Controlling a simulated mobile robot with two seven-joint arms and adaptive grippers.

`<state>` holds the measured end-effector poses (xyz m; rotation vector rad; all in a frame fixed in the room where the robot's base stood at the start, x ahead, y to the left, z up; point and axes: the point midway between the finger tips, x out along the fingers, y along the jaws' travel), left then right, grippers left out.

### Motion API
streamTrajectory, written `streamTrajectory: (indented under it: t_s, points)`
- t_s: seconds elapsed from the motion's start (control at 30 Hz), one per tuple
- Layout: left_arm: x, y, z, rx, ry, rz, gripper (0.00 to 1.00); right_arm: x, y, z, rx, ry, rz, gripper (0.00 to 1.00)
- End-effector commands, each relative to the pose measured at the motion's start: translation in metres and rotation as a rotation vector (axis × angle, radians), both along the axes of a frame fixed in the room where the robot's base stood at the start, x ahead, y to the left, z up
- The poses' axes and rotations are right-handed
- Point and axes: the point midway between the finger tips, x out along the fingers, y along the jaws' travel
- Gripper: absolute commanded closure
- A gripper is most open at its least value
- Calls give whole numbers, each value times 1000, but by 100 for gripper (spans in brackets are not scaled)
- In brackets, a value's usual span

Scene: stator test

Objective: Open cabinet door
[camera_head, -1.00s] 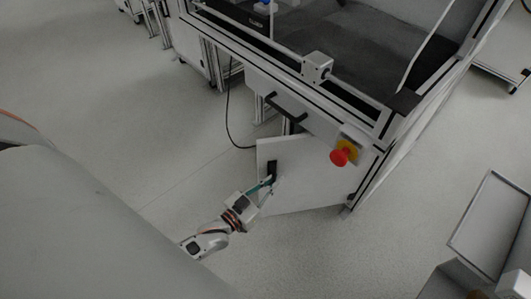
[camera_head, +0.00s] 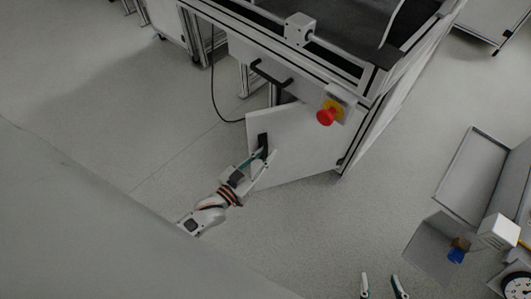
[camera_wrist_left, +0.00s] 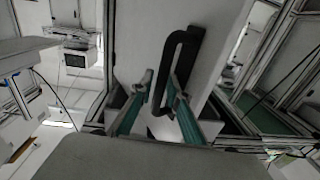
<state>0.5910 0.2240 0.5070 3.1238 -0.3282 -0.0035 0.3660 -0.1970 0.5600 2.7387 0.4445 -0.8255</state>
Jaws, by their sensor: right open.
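The white cabinet door (camera_head: 295,150) stands ajar at the lower front of the machine frame, swung out from its right side. Its black bar handle (camera_head: 263,143) is near the door's left edge. My left gripper (camera_head: 263,156) is at the handle. In the left wrist view, the left gripper's fingers (camera_wrist_left: 160,82) lie on either side of the black handle (camera_wrist_left: 178,55), spread apart. Whether a finger touches the handle is hard to tell. My right gripper (camera_head: 380,280) is open and empty at the bottom edge, away from the door.
A black bar handle (camera_head: 270,74) and a red emergency stop button (camera_head: 326,117) sit on the frame above the door. A cable (camera_head: 213,95) hangs at left. Grey trays (camera_head: 470,178) and a blue object (camera_head: 456,256) are at right. The floor between is clear.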

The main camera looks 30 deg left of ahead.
Motion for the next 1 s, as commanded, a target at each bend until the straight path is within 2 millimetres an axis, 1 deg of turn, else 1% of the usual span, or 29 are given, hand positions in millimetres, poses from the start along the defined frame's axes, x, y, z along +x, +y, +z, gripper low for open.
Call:
streamTrajectory:
  t_s: [0.17,0.27,0.37,0.6,0.7,0.8,1.0]
  points:
    - [0,0,1,-1,-1,1,84,1,0,1,-1,-2,1,58]
    - [-5,1,0,-1,0,1,84,2,0,2,0,-5,1,58]
    - [-16,4,-1,-2,1,1,84,1,0,2,-1,-4,1,58]
    - [-54,12,0,0,1,0,84,1,0,2,0,-3,0,58]
    - [-65,14,0,0,1,0,84,1,0,2,0,-2,-1,58]
    - [-71,15,0,0,1,0,84,0,0,1,0,-2,-1,58]
    - [-73,16,1,0,-1,0,84,0,0,1,0,-2,-1,58]
